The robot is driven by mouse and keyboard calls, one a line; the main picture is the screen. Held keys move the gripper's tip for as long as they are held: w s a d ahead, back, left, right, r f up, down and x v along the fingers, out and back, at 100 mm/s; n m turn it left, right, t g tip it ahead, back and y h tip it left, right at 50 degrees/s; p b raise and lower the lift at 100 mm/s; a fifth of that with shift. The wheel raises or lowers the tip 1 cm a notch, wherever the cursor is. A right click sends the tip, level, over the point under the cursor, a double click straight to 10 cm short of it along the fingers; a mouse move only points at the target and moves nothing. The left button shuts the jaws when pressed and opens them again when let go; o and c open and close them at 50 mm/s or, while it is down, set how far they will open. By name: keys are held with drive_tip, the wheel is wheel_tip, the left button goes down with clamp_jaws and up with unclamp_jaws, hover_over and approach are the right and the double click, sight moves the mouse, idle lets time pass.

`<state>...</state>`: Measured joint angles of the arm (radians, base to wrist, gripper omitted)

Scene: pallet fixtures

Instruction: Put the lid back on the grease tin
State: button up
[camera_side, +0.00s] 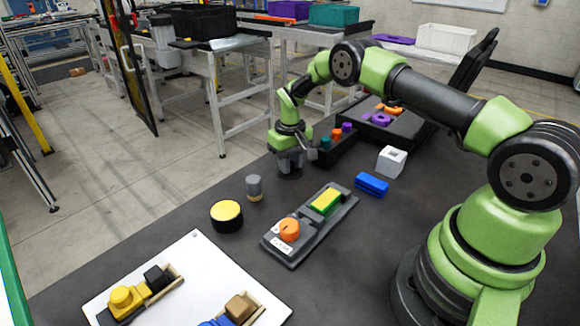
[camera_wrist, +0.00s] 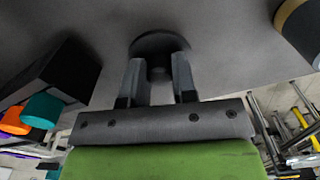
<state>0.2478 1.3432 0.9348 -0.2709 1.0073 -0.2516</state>
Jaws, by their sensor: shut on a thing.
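The grease tin (camera_side: 226,216) appears to be the short black round tin with a yellow top, standing open on the dark table left of centre in the side view. My gripper (camera_side: 290,163) is behind and to the right of it, pointing down. It is shut on a dark round lid, whose disc (camera_wrist: 160,42) shows beyond the fingers in the wrist view. The fingers (camera_wrist: 158,72) close around the middle of the lid, probably on a knob. The lid is at or close to the table surface; I cannot tell if it touches.
A dark bin (camera_side: 333,146) with coloured pieces is close on the right. A white board (camera_side: 190,280) lies in front.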

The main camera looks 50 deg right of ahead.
drive_tip(key=r, duration=0.9)
drive_tip(key=shift+w+a+r, duration=0.1)
drive_tip(key=shift+a+r, duration=0.05)
drive_tip(key=shift+a, duration=0.15)
drive_tip(key=a+r+n, duration=0.1)
drive_tip(key=a+n, duration=0.1)
drive_tip(key=a, duration=0.6)
drive_tip(key=n, duration=0.4)
approach(226, 210)
drive_tip(key=shift+a+f, duration=0.1)
drive_tip(key=shift+f, duration=3.05)
drive_tip(key=shift+f, duration=0.2)
drive_tip(key=o, duration=1.5)
drive_tip(key=shift+c, duration=0.2)
